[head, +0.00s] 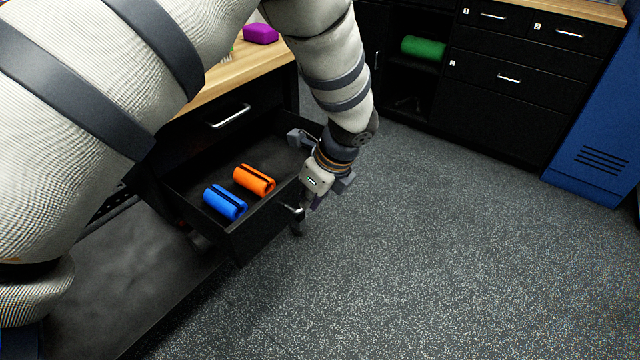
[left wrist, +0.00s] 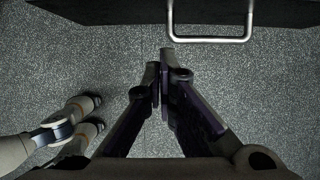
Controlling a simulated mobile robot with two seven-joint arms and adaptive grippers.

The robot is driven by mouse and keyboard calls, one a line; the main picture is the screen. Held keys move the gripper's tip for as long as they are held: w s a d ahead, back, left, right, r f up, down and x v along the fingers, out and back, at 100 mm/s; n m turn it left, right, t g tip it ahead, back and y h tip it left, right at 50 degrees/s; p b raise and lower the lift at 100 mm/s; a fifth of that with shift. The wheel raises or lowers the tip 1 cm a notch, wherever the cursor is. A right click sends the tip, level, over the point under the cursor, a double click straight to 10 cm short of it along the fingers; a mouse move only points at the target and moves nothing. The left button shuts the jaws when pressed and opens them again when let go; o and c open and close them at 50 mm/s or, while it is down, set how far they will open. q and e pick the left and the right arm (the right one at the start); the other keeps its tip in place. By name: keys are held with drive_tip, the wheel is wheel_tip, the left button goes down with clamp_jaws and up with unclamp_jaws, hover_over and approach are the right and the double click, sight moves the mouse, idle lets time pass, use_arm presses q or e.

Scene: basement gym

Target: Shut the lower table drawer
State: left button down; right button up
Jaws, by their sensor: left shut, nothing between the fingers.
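The lower table drawer (head: 255,234) is black and stands pulled well out of the wooden-topped table (head: 245,72). A blue roll (head: 224,202) and an orange roll (head: 255,180) lie in it. My left gripper (head: 297,230) is shut and empty, pointing down just outside the drawer front, near its handle (head: 291,211). In the left wrist view, the shut fingertips (left wrist: 160,72) are below the silver drawer handle (left wrist: 210,39), with a small gap in the picture. The left arm hides part of the drawer's far right side. My right gripper is not in view.
The upper drawer, with a silver handle (head: 228,116), looks shut. A purple block (head: 260,33) sits on the tabletop. Black cabinets (head: 490,85) and a blue locker (head: 600,130) stand at the back right. The speckled floor (head: 450,260) before the drawer is clear.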

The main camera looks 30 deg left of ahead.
sight(291, 194)
use_arm(q)
drive_tip(key=shift+w+a+f, duration=0.1)
drive_tip(key=shift+a+f, duration=0.2)
drive_tip(key=shift+a, duration=0.45)
drive_tip(key=shift+w+a+f, duration=0.1)
drive_tip(key=shift+a+f, duration=0.15)
drive_tip(key=shift+a, duration=0.55)
drive_tip(key=shift+a+f, duration=0.3)
drive_tip(key=shift+a, duration=0.45)
drive_tip(key=w+a, duration=0.1)
drive_tip(key=a, duration=1.3)
drive_tip(key=shift+a, duration=0.3)
drive_tip(key=shift+w, duration=0.1)
